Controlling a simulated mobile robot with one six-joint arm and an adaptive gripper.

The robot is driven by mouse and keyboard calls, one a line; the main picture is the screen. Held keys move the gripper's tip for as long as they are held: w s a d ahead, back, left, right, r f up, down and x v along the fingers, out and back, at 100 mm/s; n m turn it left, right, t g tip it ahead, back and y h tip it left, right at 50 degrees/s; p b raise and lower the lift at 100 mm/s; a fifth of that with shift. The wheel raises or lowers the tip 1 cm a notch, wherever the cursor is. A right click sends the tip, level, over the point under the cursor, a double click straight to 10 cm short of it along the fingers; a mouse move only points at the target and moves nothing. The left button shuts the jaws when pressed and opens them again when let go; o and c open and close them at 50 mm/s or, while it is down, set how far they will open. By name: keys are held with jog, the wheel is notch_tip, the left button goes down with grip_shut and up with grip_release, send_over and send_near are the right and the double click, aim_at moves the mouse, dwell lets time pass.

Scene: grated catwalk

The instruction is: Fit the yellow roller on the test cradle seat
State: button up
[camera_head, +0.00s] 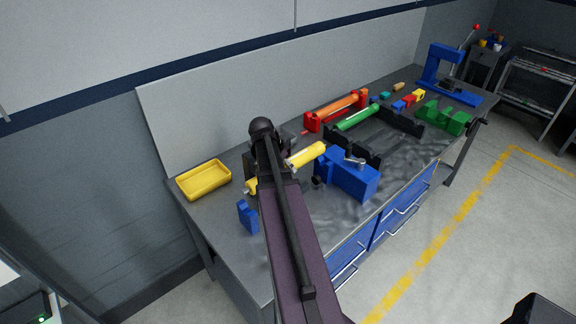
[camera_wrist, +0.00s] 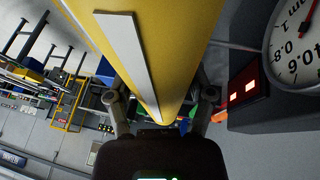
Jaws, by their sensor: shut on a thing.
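The yellow roller (camera_head: 308,154) sticks out on both sides of my arm above the bench. My gripper (camera_wrist: 158,112) is shut on it. In the wrist view the roller (camera_wrist: 185,45) fills the top middle between the two fingers, with a pale strip along it. The head view hides the fingers behind my arm. Black notched supports (camera_head: 366,153) stand on the bench beyond the roller, and a red cradle (camera_head: 313,121) holds an orange roller (camera_head: 343,106). I cannot tell which of these is the test cradle, or see a bare seat clearly.
A green roller (camera_head: 357,118) lies near the black supports. A blue vise (camera_head: 350,180) stands close to the yellow roller. A yellow tray (camera_head: 204,192) and a blue block (camera_head: 246,216) are nearby. A dial gauge (camera_wrist: 297,48) and red-lit box (camera_wrist: 247,88) are close in the wrist view.

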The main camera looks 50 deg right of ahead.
jog(key=shift+d+f, duration=0.1)
jog(key=shift+s+f+b, duration=0.1)
jog(key=shift+f+b, duration=2.2)
jog(key=shift+b, duration=0.1)
jog(key=shift+f, duration=0.2)
jog(key=shift+f+b, duration=0.35)
jog(key=shift+b, duration=0.2)
jog(key=shift+f+b, duration=1.7)
jog(key=o, duration=1.3)
jog(key=shift+r, duration=0.15)
